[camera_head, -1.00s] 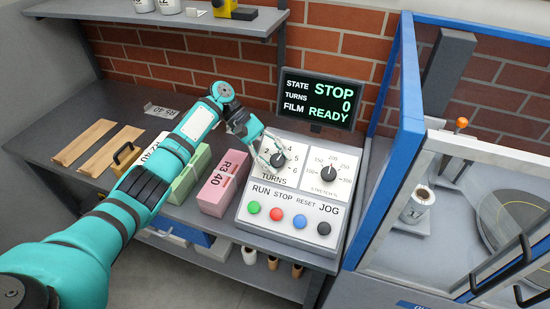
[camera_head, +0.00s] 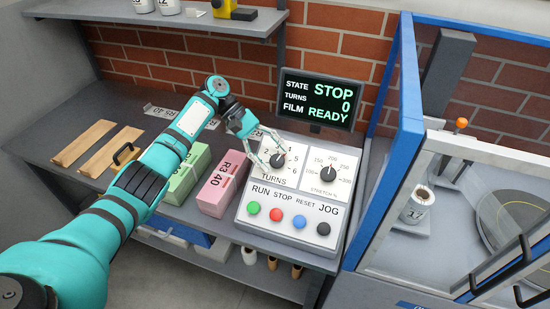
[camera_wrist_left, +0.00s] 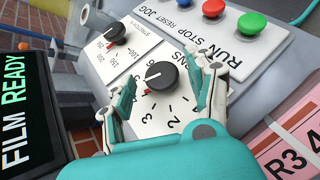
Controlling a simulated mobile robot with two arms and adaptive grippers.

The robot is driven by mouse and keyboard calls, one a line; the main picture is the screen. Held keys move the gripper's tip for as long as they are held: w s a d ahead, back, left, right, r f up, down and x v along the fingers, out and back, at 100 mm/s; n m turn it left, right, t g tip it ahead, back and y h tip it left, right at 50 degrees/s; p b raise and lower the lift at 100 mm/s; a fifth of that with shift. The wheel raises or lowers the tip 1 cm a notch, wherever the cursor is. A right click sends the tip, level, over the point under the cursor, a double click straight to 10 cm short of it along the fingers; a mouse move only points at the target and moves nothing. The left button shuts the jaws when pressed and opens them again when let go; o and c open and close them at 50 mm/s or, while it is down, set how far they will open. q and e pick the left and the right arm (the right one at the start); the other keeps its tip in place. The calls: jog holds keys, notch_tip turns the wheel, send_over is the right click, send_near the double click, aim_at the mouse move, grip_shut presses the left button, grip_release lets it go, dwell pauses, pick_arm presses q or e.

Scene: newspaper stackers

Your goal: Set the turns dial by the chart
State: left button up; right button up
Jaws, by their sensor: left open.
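The turns dial (camera_head: 277,160) is a black round knob on a white numbered plate of the grey control panel (camera_head: 247,231). It also shows in the left wrist view (camera_wrist_left: 161,75), with a white line on its top; I cannot tell surely which number it points at. My left gripper (camera_head: 269,154) is open at the dial. In the left wrist view, its fingers (camera_wrist_left: 167,79) stand apart on either side of the knob, with gaps visible. The display (camera_head: 319,99) reads STOP, turns 0, film READY. I cannot make out a chart. My right gripper is not in view.
A stretch dial (camera_head: 328,174) sits right of the turns dial. Green, red, blue and black buttons line the panel's front. Pink (camera_head: 222,184) and green (camera_head: 188,175) blocks stand left of it. A blue-framed machine (camera_head: 398,130) stands close on the right.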

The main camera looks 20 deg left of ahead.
pick_arm(q)
jog(key=v, duration=1)
